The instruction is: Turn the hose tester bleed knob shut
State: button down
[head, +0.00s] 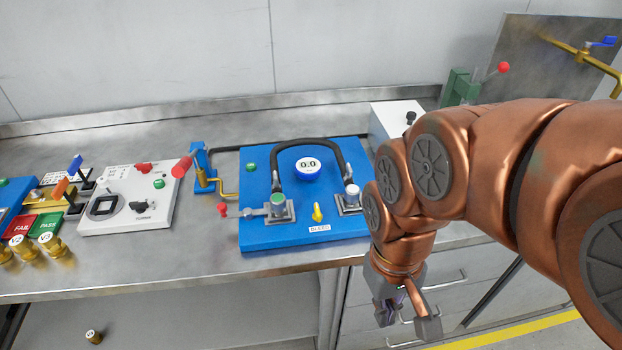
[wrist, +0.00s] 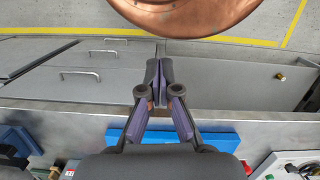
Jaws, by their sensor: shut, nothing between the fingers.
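The hose tester is a blue panel (head: 262,164) on the steel bench in the head view, with a black hose (head: 292,145) arched between two fittings and a round gauge (head: 308,168) reading 0.0. The yellow bleed knob (head: 317,212) stands at the panel's front, just above the BLEED label (head: 319,228). My gripper (head: 412,322) is shut and empty, to the right of the panel and in front of the bench edge, pointing down and apart from the knob. In the wrist view the fingertips (wrist: 158,75) meet. The panel's blue edge (wrist: 212,140) shows behind the fingers; the knob is not visible there.
A white control box (head: 128,200) and tagged brass weights (head: 55,245) stand to the left. A white box (head: 392,122) stands behind my arm. Drawers with handles (head: 440,285) lie below the bench edge.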

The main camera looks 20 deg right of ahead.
aim_at(317, 216)
jog(key=z, duration=1.65)
jog(key=k, duration=1.2)
jog(key=u, duration=1.6)
jog(key=i, duration=0.5)
jog(key=u, duration=0.05)
